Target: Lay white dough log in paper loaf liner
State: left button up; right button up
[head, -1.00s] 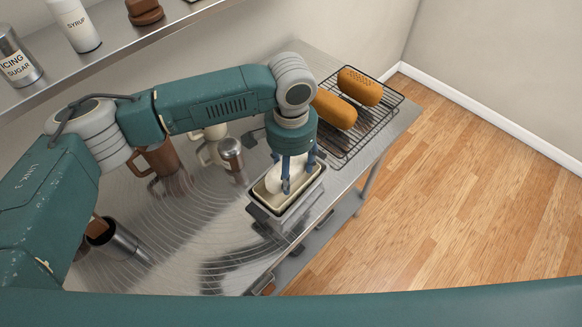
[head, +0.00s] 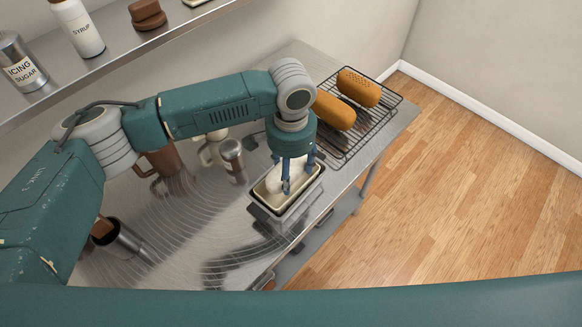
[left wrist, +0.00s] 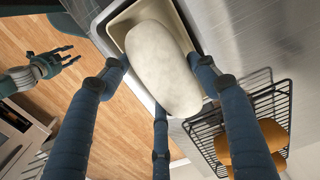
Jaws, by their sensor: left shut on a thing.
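The white dough log (left wrist: 165,70) is between the blue fingers of my left gripper (head: 291,183), which is shut on it. In the head view the dough (head: 274,180) shows within the outline of the cream paper loaf liner (head: 267,200), partly hidden by the fingers. In the left wrist view the liner (left wrist: 118,27) is behind the dough, which covers most of it and lies slightly skewed to it. I cannot tell whether the dough touches the liner's floor. My right gripper (left wrist: 68,57) shows in the left wrist view, empty, with fingers spread, away over the floor side.
A wire rack (head: 345,150) with two brown loaves (head: 333,110) stands beyond the liner. A metal shaker (head: 233,158), mugs (head: 165,160) and a metal cup (head: 120,240) stand to the left. The table's edge is close to the liner's right. A shelf (head: 110,50) hangs at upper left.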

pick_arm(q)
jog(key=shift+f, duration=0.1)
dwell(0.3)
jog(key=shift+f, duration=0.65)
jog(key=shift+p, duration=0.5)
jog(key=o, duration=1.4)
